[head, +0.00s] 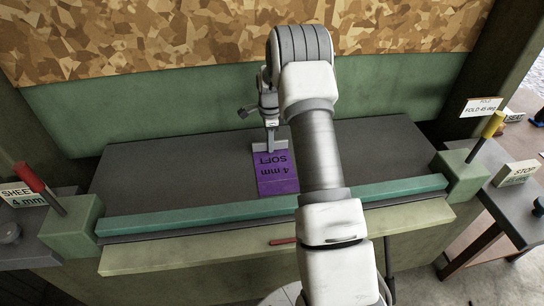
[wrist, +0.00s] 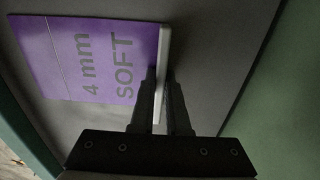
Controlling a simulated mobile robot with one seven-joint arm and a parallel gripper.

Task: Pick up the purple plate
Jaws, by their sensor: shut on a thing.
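The purple plate (head: 277,177) lies on the dark grey bed of the machine, marked "4 mm SOFT". A pale raised strip runs along its far edge. In the wrist view the plate (wrist: 85,55) is at the upper left, with the pale strip (wrist: 162,75) at its right edge. My gripper (head: 270,146) is at that far edge, pointing down. In the wrist view my gripper (wrist: 163,80) has one finger on each side of the strip and is shut on it. I cannot tell whether the plate is lifted off the bed.
A green bar (head: 230,212) runs along the front of the bed between two green end blocks. A red lever (head: 38,185) stands at left and a yellow-tipped lever (head: 485,135) at right. A green wall (head: 170,105) rises behind. The grey bed (head: 390,150) is clear on both sides.

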